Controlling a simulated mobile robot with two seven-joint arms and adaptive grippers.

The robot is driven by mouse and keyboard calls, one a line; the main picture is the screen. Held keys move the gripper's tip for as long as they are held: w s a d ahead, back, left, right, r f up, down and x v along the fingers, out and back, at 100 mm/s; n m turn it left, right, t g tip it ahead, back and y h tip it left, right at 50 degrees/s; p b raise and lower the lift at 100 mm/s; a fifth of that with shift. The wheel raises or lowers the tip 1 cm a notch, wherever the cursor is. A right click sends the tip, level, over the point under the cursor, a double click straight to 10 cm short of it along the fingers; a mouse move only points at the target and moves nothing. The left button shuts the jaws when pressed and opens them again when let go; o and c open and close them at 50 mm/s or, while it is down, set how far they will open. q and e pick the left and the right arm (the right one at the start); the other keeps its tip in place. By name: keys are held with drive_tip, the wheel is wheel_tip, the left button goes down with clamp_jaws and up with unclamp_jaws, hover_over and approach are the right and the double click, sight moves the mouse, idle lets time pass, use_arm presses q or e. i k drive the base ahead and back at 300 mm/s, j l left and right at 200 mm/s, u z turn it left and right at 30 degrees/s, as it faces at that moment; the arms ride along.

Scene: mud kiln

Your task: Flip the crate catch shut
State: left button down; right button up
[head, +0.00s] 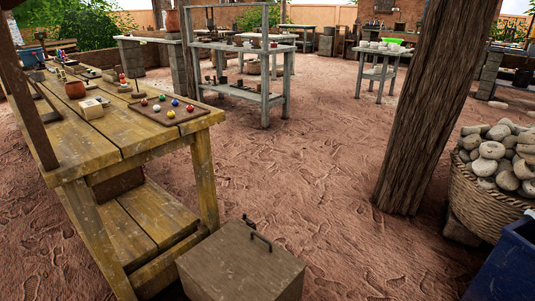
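A brown wooden crate (225,268) stands on the ground at the bottom middle of the head view, its lower part cut off by the picture edge. Its top looks closed. A thin dark metal piece, which looks like the catch (258,235), lies along the top near the back right edge and has a knob at its far end. Whether the catch is open or shut is too small to tell. Neither of my grippers shows in this view.
A yellowish wooden workbench (95,137) with small coloured balls on a board stands left of the crate. A thick wooden post (425,110), a basket of stones (480,205) and a blue bin (508,268) are at the right. Bare ground lies between.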

sight(244, 217)
drive_tip(key=i+l+z, duration=0.5)
drive_tip(key=i+l, duration=0.1)
drive_tip(key=i, duration=0.45)
drive_tip(key=i+l, duration=0.1)
drive_tip(key=i, duration=0.45)
drive_tip(key=i+l, duration=0.15)
drive_tip(key=i, duration=0.35)
drive_tip(key=i+l+u, duration=0.1)
drive_tip(key=i+u, duration=0.35)
drive_tip(key=i+l+u, duration=0.3)
drive_tip(key=i+u, duration=0.15)
drive_tip(key=l+u, duration=0.1)
drive_tip(key=u, duration=0.3)
drive_tip(key=i+l+u, duration=0.1)
drive_tip(key=u, duration=0.35)
drive_tip(key=l+u, duration=0.25)
drive_tip(key=u, duration=0.15)
drive_tip(key=l+u, duration=0.15)
drive_tip(key=u, duration=0.3)
drive_tip(key=i+l+u, duration=0.15)
drive_tip(key=u, duration=0.25)
drive_tip(key=i+l+u, duration=0.15)
drive_tip(key=u, duration=0.2)
drive_tip(key=i+l+u, duration=0.1)
drive_tip(key=l+u, duration=0.15)
drive_tip(key=u, duration=0.15)
drive_tip(key=l+u, duration=0.35)
drive_tip(key=i+j, duration=0.05)
